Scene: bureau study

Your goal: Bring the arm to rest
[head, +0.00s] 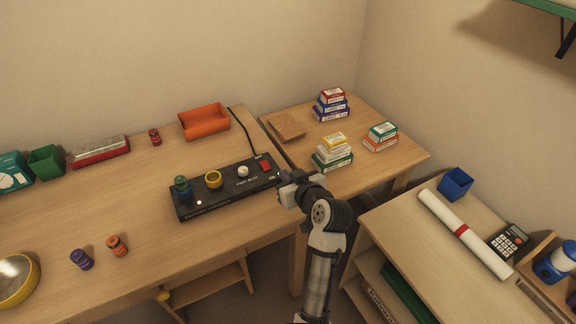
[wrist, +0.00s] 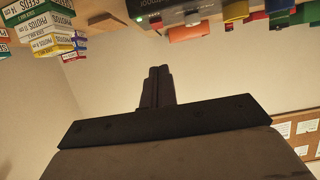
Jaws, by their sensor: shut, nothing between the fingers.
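My gripper (head: 284,190) is at the right end of the black control box (head: 225,190) on the long desk, in the head view. I cannot tell whether it touches the box. In the wrist view my gripper's fingers (wrist: 158,86) are together, with nothing between them. My arm rises from the lower edge of the head view and bends at the elbow beside the desk's right end. The wrist view is upside down, with the desk things along its top edge.
The box bears a green-and-blue piece (head: 182,189), a yellow ring (head: 213,180) and a red switch (head: 265,165). Stacked card boxes (head: 333,152) stand on the side table (head: 372,183). A low shelf (head: 399,222) with a paper roll (head: 464,232) is at right. An orange tray (head: 204,122) lies behind.

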